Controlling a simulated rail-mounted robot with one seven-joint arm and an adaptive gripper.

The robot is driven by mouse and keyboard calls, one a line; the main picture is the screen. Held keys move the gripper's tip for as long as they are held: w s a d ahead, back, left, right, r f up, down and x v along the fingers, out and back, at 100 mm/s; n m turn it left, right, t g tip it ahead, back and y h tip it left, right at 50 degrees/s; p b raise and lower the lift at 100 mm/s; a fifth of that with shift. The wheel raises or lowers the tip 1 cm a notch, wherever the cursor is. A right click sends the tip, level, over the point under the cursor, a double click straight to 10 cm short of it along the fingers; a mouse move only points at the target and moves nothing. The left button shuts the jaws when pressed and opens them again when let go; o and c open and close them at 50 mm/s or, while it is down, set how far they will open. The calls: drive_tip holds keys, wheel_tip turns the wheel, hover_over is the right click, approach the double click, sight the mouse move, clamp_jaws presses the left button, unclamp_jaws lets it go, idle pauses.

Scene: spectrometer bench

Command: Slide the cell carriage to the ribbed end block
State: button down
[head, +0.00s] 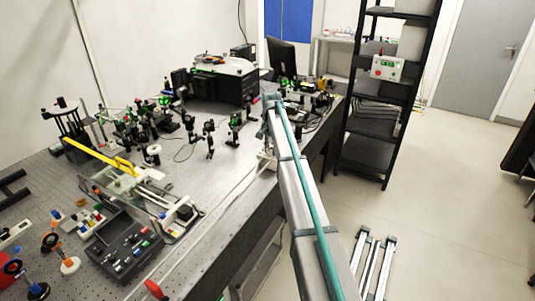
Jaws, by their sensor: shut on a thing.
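A low bench assembly (150,203) with pale rails, clear panels and a dark block (184,214) at its near right end stands on the left of the optical table. I cannot tell which of its parts is the cell carriage, nor make out a ribbed end block. My arm rises from the bottom centre along the table's right edge. Its far end is near the table's edge at the centre.
A yellow bar (90,153) spans the back of the assembly. A dark control box (122,246) stands in front of it. Several optic mounts (209,138) and a black instrument (222,90) stand farther back. A black shelf rack (376,115) is right of my arm.

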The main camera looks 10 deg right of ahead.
drive_tip(key=shift+w+d+r, duration=0.1)
drive_tip(key=c, duration=0.9)
unclamp_jaws()
drive_tip(key=shift+c, duration=0.2)
wheel_tip(320, 180, up, 12)
